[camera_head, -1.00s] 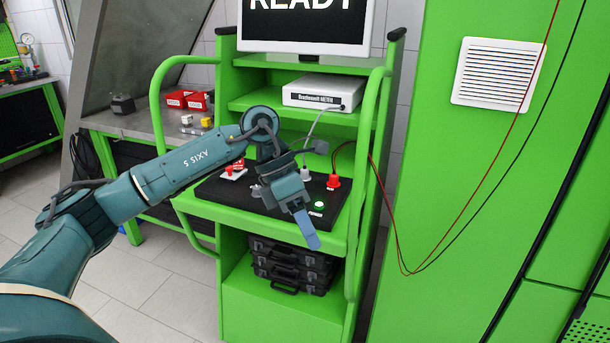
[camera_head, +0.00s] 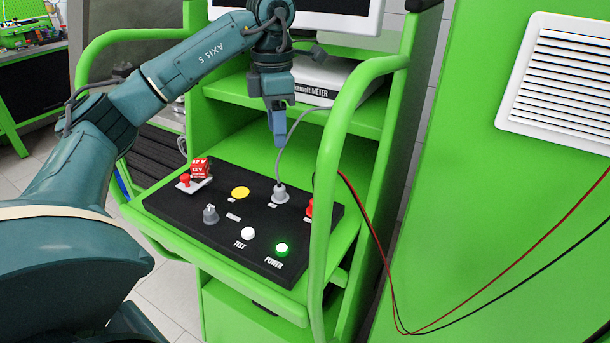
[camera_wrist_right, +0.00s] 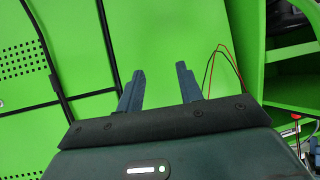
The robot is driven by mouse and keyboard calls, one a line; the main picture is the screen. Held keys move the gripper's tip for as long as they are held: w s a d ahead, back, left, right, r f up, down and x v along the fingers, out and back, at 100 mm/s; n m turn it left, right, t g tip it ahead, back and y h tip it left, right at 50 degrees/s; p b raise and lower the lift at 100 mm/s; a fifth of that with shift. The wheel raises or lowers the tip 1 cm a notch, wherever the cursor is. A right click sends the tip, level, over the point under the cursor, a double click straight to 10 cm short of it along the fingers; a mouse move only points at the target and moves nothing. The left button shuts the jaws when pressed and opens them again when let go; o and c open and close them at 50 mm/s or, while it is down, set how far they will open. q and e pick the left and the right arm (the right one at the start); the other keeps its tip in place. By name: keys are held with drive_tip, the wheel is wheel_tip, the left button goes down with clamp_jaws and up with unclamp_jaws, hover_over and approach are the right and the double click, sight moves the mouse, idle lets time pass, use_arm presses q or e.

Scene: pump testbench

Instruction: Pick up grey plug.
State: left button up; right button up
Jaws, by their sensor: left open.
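The grey plug (camera_head: 280,193) stands upright in the black panel (camera_head: 190,216) of the green bench, with a grey cable rising from its top. My left gripper (camera_head: 278,132) points down above the plug, clear of it and open; its fingers overlap in the head view, so the gap between them is hard to see. The grey cable passes close to its fingertips in the picture. My right gripper (camera_wrist_right: 160,78) shows in the right wrist view, its two fingers apart with nothing between them, facing a green surface.
The panel also carries a grey knob (camera_head: 210,214), a yellow button (camera_head: 240,193), a white button (camera_head: 248,233), a lit green button (camera_head: 282,247) and a red plug (camera_head: 310,208). A green rail (camera_head: 330,170) rises at the right. The meter (camera_head: 318,82) sits on the shelf behind.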

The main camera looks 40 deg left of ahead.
use_arm(q)
drive_tip(key=b, duration=0.2)
hover_over(280, 187)
wheel_tip(280, 187, down, 7)
drive_tip(key=shift+w+a+r, duration=0.1)
drive_tip(key=shift+f, duration=0.55)
wheel_tip(280, 187, down, 5)
drive_tip(key=shift+f+p, duration=0.1)
drive_tip(key=shift+p, duration=0.4)
use_arm(e)
drive_tip(key=shift+s+a+f, duration=0.25)
drive_tip(key=shift+s+f, duration=0.05)
drive_tip(key=shift+f, duration=0.1)
use_arm(q)
drive_tip(key=c, duration=0.9)
use_arm(e)
drive_tip(key=shift+r, duration=0.1)
